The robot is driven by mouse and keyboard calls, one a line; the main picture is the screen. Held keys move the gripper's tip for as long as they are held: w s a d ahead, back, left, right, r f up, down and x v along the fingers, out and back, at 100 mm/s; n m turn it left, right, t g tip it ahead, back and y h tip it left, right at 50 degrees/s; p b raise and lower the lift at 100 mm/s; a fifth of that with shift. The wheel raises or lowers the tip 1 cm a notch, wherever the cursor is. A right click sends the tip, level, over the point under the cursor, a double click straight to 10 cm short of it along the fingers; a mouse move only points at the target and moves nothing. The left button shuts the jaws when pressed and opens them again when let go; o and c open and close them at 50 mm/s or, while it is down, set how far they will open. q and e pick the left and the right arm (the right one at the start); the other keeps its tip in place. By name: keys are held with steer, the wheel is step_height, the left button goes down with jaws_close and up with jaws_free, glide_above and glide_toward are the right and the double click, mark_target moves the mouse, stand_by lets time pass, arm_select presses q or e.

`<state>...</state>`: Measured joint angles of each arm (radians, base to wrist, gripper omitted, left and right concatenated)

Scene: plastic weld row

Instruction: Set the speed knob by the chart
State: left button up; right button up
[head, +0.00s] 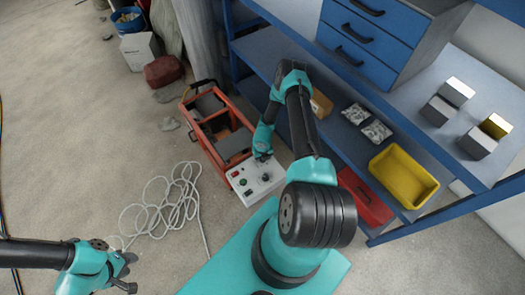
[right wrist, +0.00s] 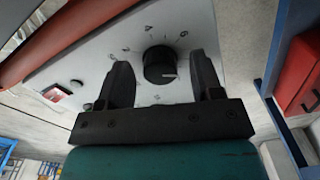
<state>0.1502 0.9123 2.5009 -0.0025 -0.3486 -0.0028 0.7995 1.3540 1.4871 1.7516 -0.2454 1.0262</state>
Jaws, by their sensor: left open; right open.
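The white control panel (head: 249,186) lies at the end of an orange-red frame in the head view and fills much of the right wrist view (right wrist: 85,63). Its black speed knob (right wrist: 159,66) has a light pointer mark toward the right and printed scale marks around it. My right gripper (head: 263,157) is open, with one finger on each side of the knob; I cannot tell whether they touch it. My left gripper (head: 130,271) is open and empty, low at the left, far from the panel. I cannot make out a chart.
The panel also carries small coloured buttons and a red switch (right wrist: 54,93). A white cable (head: 165,205) lies coiled on the floor to the left. A blue shelf with a yellow bin (head: 404,178) and a red bin (head: 362,198) stands close on the right.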

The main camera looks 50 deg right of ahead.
step_height(320, 180, up, 17)
stand_by(0.7)
steer(key=shift+r, duration=0.1)
stand_by(0.3)
steer(key=s+a+r+m+y, duration=0.1)
steer(key=s+a+r+m, duration=0.1)
steer(key=a+m, duration=0.6)
steer(key=s+a+r+m+y, duration=0.1)
steer(key=a+r+m, duration=0.4)
steer(key=m, duration=0.8)
steer(key=s+a+r+m+y, duration=0.1)
steer(key=s+a+r+m, duration=0.1)
steer(key=a+m, duration=0.9)
steer(key=shift+s+a+r+t+y, duration=0.15)
steer(key=shift+s+r+t+y, duration=0.25)
steer(key=shift+r, duration=0.35)
